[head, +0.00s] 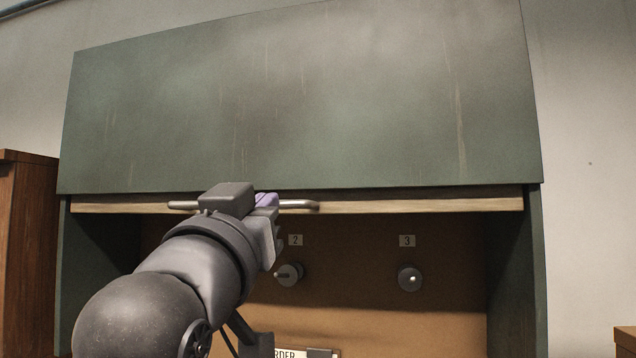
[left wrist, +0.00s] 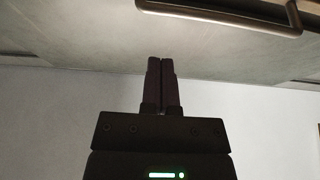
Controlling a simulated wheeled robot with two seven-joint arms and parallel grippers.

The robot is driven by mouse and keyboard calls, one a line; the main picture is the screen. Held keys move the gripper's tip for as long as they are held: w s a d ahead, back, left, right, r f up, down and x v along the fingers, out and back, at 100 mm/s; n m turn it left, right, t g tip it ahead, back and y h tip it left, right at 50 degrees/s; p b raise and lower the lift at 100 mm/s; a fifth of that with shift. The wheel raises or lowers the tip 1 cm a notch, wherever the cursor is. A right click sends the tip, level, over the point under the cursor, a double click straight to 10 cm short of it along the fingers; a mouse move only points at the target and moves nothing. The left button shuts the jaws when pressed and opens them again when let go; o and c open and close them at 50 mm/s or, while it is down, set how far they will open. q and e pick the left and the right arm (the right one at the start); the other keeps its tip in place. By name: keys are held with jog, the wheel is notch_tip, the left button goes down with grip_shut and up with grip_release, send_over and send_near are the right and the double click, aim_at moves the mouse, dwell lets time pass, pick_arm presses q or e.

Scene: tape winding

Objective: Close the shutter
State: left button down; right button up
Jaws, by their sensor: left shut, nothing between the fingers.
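The shutter shows as a pale wooden strip (head: 420,205) under the green front panel of the cabinet. The shutter is raised and the cabinet is open below it. A metal bar handle (head: 300,205) runs along the strip; my left gripper (head: 266,200) is in front of it and hides its middle. In the left wrist view the left gripper (left wrist: 160,60) is shut with nothing between its fingers. The handle (left wrist: 240,22) is beyond the fingertips, up and to the right, apart from them in that picture. My right gripper is not in view.
The green panel (head: 300,100) fills the upper part of the head view. Inside the cabinet are pegs labelled 2 (head: 289,274) and 3 (head: 411,278) on a brown back board (head: 350,305). A wooden cabinet (head: 28,255) stands at the left.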

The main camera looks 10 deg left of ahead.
pick_arm(q)
jog(key=w+r+p, duration=0.6)
jog(key=w, duration=0.1)
jog(key=shift+w+a+r+p, duration=0.15)
jog(key=shift+w+p, duration=0.1)
jog(key=shift+p, duration=0.15)
jog(key=f, duration=0.4)
jog(key=shift+s, duration=0.25)
jog(key=shift+s+f, duration=0.1)
jog(key=shift+f, duration=0.2)
notch_tip(320, 180, down, 27)
jog(key=b, duration=1.8)
jog(key=shift+b, duration=0.3)
jog(key=shift+s+f, duration=0.1)
jog(key=shift+f, duration=0.1)
